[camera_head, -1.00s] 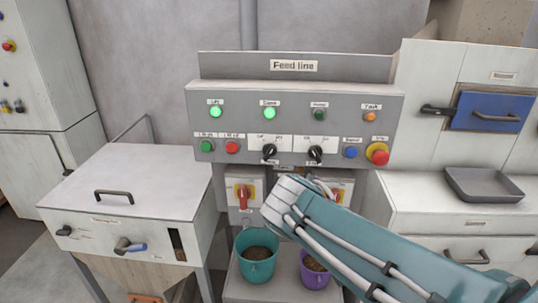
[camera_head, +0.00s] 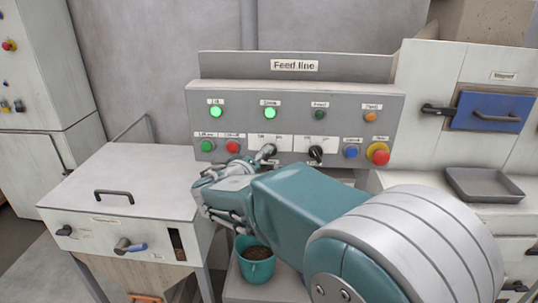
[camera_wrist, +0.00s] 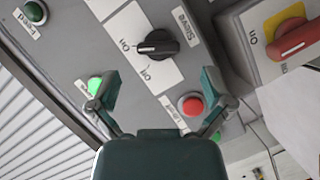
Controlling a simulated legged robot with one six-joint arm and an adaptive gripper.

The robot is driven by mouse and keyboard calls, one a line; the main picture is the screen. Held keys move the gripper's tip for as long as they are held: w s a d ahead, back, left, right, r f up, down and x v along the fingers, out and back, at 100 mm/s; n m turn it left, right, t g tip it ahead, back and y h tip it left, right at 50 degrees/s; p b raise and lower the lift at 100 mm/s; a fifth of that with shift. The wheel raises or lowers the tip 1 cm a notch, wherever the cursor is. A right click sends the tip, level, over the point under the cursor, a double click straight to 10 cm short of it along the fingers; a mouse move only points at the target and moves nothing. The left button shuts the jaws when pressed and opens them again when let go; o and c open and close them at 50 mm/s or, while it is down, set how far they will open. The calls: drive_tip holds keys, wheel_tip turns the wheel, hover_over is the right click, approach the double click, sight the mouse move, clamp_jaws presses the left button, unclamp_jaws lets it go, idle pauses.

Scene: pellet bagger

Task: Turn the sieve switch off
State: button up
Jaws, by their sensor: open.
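The sieve switch (camera_wrist: 157,47) is a black rotary knob on a white plate marked "Sieve". Its pale pointer turns toward the plate's "On" mark, and the green lamp above it (camera_wrist: 95,85) is lit. In the head view the switch (camera_head: 271,150) is the left of two black knobs, partly hidden by my gripper. My gripper (camera_wrist: 158,88) is open and empty. Its fingertips are in front of the panel, spread below the switch in the wrist view, with nothing between them. In the head view my gripper (camera_head: 248,160) is just left of and below the switch.
A red button (camera_wrist: 192,105) lies close to one fingertip. A red-yellow isolator (camera_wrist: 298,40) is at the wrist view's right. A second knob (camera_head: 316,153) and an emergency button (camera_head: 378,153) stand further right. A teal bucket (camera_head: 257,264) is below.

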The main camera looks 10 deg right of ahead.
sight(268, 155)
drive_tip(key=x, duration=0.5)
drive_tip(key=shift+w, duration=0.1)
drive_tip(key=shift+f, duration=0.1)
drive_tip(key=c, duration=1.1)
